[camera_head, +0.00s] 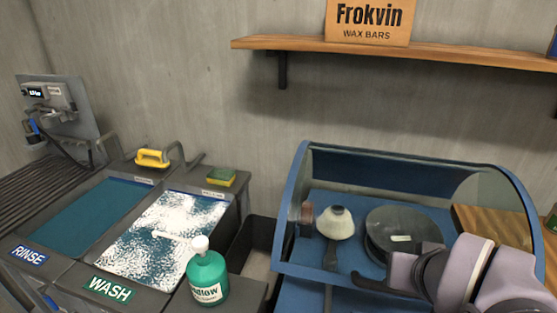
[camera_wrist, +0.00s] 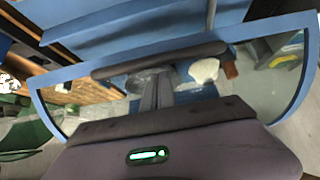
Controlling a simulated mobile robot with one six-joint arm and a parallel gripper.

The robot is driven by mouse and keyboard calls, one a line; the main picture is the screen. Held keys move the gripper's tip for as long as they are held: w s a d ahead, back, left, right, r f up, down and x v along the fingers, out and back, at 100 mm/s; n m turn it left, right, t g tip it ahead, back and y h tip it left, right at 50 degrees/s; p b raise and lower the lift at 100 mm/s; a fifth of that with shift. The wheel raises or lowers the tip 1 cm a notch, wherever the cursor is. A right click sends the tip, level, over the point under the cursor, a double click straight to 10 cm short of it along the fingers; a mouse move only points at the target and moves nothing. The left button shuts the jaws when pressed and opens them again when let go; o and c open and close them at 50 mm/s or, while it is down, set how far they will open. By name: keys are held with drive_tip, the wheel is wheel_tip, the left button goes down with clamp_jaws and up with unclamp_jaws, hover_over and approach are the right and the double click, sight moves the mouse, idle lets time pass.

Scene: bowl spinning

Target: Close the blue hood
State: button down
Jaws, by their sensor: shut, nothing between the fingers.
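The blue hood (camera_head: 290,215) is a blue frame with clear panels, at the right in the head view. Its front bar lies low across the front, near the blue base; I cannot tell whether it touches. In the wrist view, its blue rim (camera_wrist: 301,85) curves around the gripper. My gripper (camera_head: 385,285) is shut and empty at the front right of the hood, by the front bar. The wrist view shows its dark fingers (camera_wrist: 158,75) in front of the hood. Whether they touch it is unclear.
A cream bowl-shaped piece (camera_head: 339,223) and a dark wheel (camera_head: 398,232) show through the hood. A green bottle (camera_head: 208,277) stands at the left near the wash tray (camera_head: 160,240). A wooden shelf (camera_head: 460,55) with a box (camera_head: 369,20) is above.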

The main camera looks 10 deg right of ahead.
wheel_tip(320, 180, up, 10)
drive_tip(key=p, duration=0.7)
drive_tip(key=shift+f, duration=0.2)
drive_tip(key=s+a+f+y, duration=0.1)
drive_tip(key=s+a+y, duration=0.1)
drive_tip(key=a, duration=0.7)
drive_tip(key=s+a+f+g+y, duration=0.1)
drive_tip(key=s+a+y, duration=0.1)
drive_tip(key=a, duration=0.7)
drive_tip(key=shift+s+a+f+n+y, duration=0.2)
drive_tip(key=shift+a+f+n+y, duration=0.15)
drive_tip(key=shift+y, duration=0.45)
drive_tip(key=shift+d+r, duration=0.1)
